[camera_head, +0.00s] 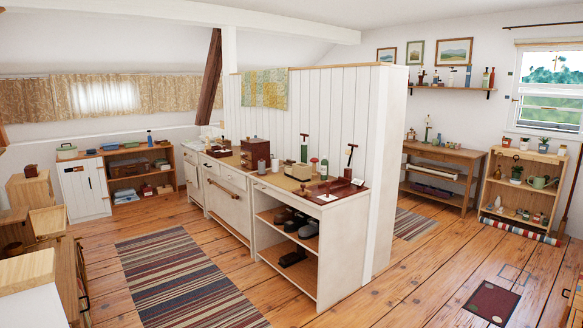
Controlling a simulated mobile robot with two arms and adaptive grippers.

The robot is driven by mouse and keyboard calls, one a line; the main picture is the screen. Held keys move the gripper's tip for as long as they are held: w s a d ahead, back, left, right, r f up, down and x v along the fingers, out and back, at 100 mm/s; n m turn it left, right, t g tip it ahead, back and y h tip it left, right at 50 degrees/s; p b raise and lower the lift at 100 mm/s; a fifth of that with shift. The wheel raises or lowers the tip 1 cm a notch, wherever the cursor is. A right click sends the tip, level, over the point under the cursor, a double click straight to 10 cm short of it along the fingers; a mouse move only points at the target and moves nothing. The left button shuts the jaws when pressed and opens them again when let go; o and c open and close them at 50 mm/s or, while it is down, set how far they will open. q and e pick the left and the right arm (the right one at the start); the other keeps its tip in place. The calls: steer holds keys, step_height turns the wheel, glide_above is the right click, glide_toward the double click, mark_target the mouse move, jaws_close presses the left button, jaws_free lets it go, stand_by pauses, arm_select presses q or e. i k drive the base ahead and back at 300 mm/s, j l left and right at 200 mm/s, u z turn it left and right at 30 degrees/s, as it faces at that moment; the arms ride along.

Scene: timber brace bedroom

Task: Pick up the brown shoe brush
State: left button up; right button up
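I cannot surely pick out the brown shoe brush at this size. Several small brown and dark red items stand on the long white counter (283,186) in the middle of the room. They include a brown box (254,153) at the back and a dark red tray (336,193) at the near right end. Dark shoes (308,230) sit on the open shelves under the counter, with another dark pair (293,257) on the lower shelf. Neither of my grippers is in view.
A striped rug (180,280) lies on the wooden floor left of the counter. A white panelled partition (330,110) stands behind the counter. Wooden furniture (27,270) fills the lower left. A dark red mat (493,303) lies on the open floor at right.

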mark_target(289, 162)
steer(key=i+u, duration=0.4)
steer(key=i, duration=1.75)
steer(key=i+j, duration=0.1)
steer(key=i, duration=2.3)
steer(key=i+j+z, duration=0.1)
steer(key=i+z, duration=0.15)
steer(key=i, duration=0.2)
steer(key=i+j+z, duration=0.15)
steer(key=i+z, duration=0.15)
steer(key=i+j+z, duration=0.25)
steer(key=i, duration=0.3)
